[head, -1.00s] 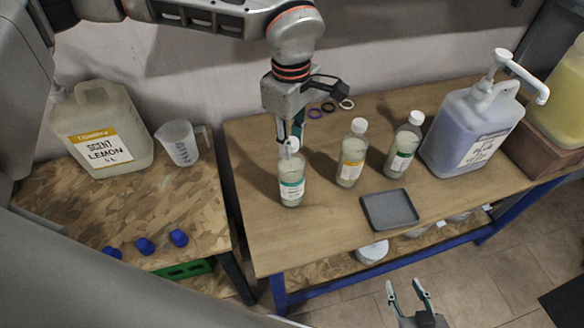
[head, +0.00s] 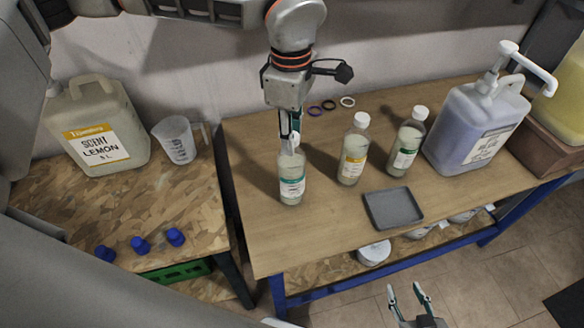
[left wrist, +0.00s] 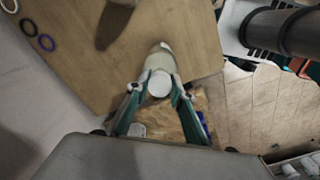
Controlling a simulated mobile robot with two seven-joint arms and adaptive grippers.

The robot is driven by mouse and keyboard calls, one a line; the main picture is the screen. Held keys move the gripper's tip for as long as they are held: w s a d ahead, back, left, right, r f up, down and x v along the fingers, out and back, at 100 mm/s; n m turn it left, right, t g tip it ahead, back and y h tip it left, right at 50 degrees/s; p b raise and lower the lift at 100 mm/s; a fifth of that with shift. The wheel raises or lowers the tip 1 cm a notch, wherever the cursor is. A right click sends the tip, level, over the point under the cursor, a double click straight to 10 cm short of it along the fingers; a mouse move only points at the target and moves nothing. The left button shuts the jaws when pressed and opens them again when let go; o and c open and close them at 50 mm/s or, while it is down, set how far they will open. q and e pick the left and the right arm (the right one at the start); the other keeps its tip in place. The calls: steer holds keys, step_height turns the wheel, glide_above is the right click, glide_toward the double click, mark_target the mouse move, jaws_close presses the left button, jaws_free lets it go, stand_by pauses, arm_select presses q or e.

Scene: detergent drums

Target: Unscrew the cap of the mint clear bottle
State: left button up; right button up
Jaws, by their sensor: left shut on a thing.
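A clear bottle with a teal band on its label (head: 291,187) stands upright near the left end of the wooden table; its print is too small to read. My left gripper (head: 291,143) points down from above and is shut on the bottle's white cap. In the left wrist view the round white cap (left wrist: 159,84) sits between the two fingertips, with the bottle's shoulder beyond it. Whether the cap has turned on the neck cannot be told. My right gripper (head: 412,294) is open and empty, low in front of the table.
A yellow-label bottle (head: 353,150) and a green-label bottle (head: 406,143) stand to the right. A grey tray (head: 393,208) lies in front of them. Coloured rings (head: 329,105) lie behind. A pump drum (head: 474,125) stands farther right. Blue caps (head: 140,245) sit on the left bench.

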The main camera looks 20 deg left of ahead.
arm_select(q)
steer(key=shift+r, duration=0.1)
steer(key=shift+r+p, duration=0.35)
steer(key=shift+p, duration=0.1)
steer(key=shift+r, duration=0.2)
steer(key=shift+r+p, duration=0.65)
steer(key=shift+r, duration=0.25)
steer(key=shift+r+p, duration=0.7)
steer(key=shift+r, duration=1.2)
steer(key=shift+r, duration=0.3)
steer(key=shift+r, duration=0.35)
steer(key=shift+r, duration=0.9)
